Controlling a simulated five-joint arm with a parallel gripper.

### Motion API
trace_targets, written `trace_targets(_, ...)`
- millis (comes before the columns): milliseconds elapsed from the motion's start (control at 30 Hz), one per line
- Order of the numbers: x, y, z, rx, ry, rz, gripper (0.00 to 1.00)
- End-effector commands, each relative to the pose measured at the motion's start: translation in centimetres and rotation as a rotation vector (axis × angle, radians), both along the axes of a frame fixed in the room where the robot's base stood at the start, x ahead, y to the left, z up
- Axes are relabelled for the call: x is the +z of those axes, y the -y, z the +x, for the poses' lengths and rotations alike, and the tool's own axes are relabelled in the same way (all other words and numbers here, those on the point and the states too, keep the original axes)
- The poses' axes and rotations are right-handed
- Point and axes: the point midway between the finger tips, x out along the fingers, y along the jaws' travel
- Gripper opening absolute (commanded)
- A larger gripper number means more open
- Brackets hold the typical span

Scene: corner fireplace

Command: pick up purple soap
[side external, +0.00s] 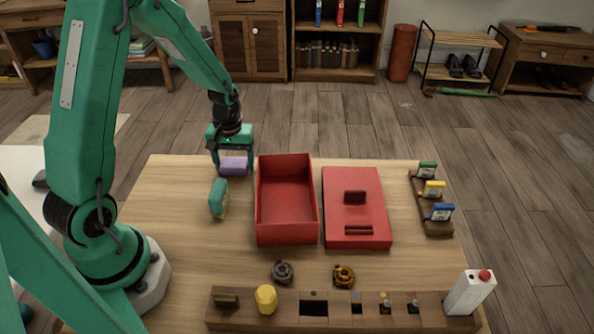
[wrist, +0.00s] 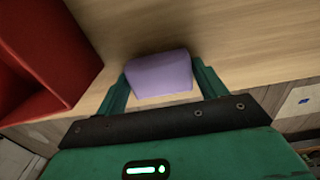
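The purple soap (side external: 235,165) is a small rounded block near the back left edge of the wooden table. My gripper (side external: 232,168) points down over it, with one finger on either side. In the wrist view the soap (wrist: 160,74) lies between the two fingers of my gripper (wrist: 161,68). The fingers are spread about as wide as the soap. Whether both press on it or a thin gap remains I cannot tell. Whether the soap rests on the table or is slightly raised is also unclear.
A red open box (side external: 287,238) stands right of the soap, with a red lid (side external: 370,215) beside it. A teal and yellow sponge-like item (side external: 218,198) stands in front of the soap. A wooden rack (side external: 250,312) lines the front; a card holder (side external: 434,222) sits at right.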

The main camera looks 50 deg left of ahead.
Motion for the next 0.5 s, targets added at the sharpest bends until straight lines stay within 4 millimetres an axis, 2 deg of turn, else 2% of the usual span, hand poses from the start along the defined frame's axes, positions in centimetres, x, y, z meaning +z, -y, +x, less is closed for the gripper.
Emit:
trace_targets(33, 0.01, 0.00, 0.00, 0.000, 0.000, 0.000, 0.60)
trace_targets(100, 0.01, -0.01, 0.01, 0.000, 0.000, 0.000, 0.47)
trace_targets(133, 0.01, -0.01, 0.01, 0.000, 0.000, 0.000, 0.44)
trace_targets(500, 0.33, -0.01, 0.04, 0.000, 0.001, 0.000, 0.44)
